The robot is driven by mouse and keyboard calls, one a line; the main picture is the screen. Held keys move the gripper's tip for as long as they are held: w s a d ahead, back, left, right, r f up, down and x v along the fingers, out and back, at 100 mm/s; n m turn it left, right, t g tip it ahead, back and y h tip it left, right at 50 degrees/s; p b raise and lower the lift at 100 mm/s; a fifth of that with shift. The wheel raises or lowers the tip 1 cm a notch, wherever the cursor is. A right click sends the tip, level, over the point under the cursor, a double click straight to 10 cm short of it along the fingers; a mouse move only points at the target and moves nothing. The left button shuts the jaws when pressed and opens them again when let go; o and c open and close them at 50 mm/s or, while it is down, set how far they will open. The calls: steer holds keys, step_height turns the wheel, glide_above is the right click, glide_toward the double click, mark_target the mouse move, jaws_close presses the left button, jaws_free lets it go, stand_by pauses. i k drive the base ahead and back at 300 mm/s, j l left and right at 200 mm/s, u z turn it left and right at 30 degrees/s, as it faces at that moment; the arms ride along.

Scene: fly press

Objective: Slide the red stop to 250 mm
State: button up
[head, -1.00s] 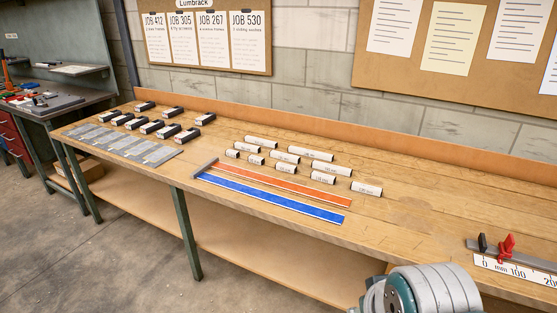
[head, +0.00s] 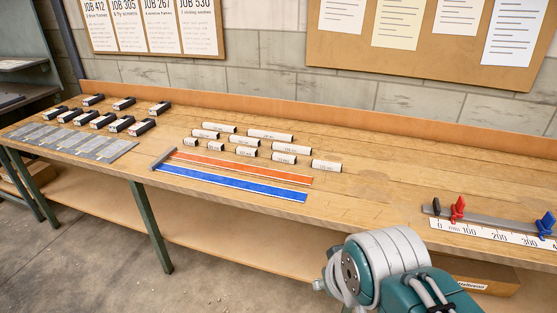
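The red stop (head: 458,209) sits on a grey rail (head: 500,222) at the right of the bench in the head view. It stands between the 0 and 100 marks of the white scale (head: 490,232), nearer the 0 end. A black end piece (head: 436,206) is just to its left. A blue stop (head: 546,223) is farther right on the rail, between the 300 and 400 marks. My arm shows at the lower middle, in front of the bench and left of the scale. My gripper's fingers are not visible.
The wooden bench (head: 375,185) is clear between the scale and the white labelled blocks (head: 326,166). Orange (head: 240,166) and blue (head: 230,182) strips lie near the front edge. Black blocks (head: 142,127) and grey plates (head: 105,145) are at the left. A low backboard runs along the wall.

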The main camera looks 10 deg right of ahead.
mark_target(457, 210)
steer(key=z, duration=1.65)
